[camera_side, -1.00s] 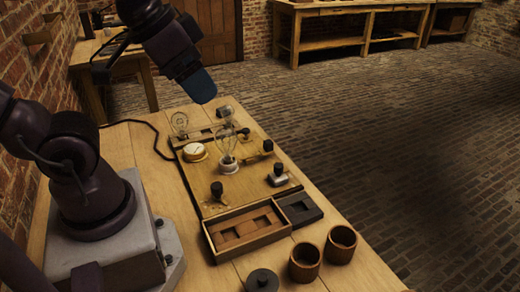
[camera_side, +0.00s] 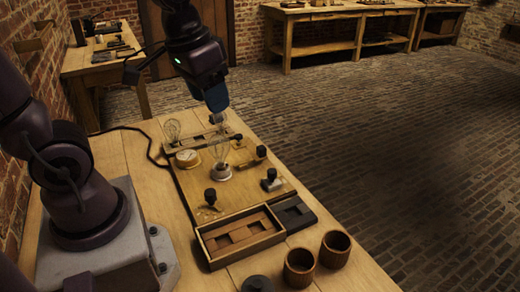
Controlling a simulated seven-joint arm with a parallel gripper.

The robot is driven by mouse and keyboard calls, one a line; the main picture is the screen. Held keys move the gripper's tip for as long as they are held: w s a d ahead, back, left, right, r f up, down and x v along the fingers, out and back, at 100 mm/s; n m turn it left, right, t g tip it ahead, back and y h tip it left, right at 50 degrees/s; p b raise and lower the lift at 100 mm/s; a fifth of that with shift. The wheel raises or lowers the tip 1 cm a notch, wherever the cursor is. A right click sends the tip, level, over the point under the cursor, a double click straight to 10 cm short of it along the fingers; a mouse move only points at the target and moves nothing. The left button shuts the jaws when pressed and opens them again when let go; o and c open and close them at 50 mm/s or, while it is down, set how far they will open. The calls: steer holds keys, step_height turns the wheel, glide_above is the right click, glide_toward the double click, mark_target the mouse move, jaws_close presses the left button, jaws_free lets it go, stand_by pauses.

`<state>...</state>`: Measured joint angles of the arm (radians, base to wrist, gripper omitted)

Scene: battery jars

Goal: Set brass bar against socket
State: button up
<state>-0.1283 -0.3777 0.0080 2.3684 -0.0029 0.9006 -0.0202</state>
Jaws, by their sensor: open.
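My gripper (camera_side: 218,119), with blue fingers, points down above the far end of the wooden board (camera_side: 238,196). It looks empty, though the gap between its fingers is hard to see at this angle. A clear bulb stands upright in a round white socket (camera_side: 222,174) in the middle of the board, nearer the camera than my gripper. A second bulb (camera_side: 172,131) stands at the board's far left. I cannot make out the brass bar with certainty; small pale pieces (camera_side: 208,212) lie by the near-left black knob (camera_side: 210,196).
A round dial (camera_side: 187,158) and more black-knobbed fittings (camera_side: 271,180) stand on the board. A partitioned wooden tray (camera_side: 215,258), a dark tray (camera_side: 294,214), two brown cups (camera_side: 335,251) and a dark lid (camera_side: 257,284) are in front.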

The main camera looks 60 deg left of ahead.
steer(key=w+a+f+n+g, duration=0.2)
steer(key=w+a+f+n, duration=0.25)
steer(key=w+a, duration=0.2)
steer(key=n, duration=1.2)
glide_above(261, 147)
step_height(261, 147, down, 10)
steer(key=f, duration=0.1)
steer(key=shift+g, duration=0.4)
step_height(261, 147, down, 12)
steer(key=shift+r, duration=0.1)
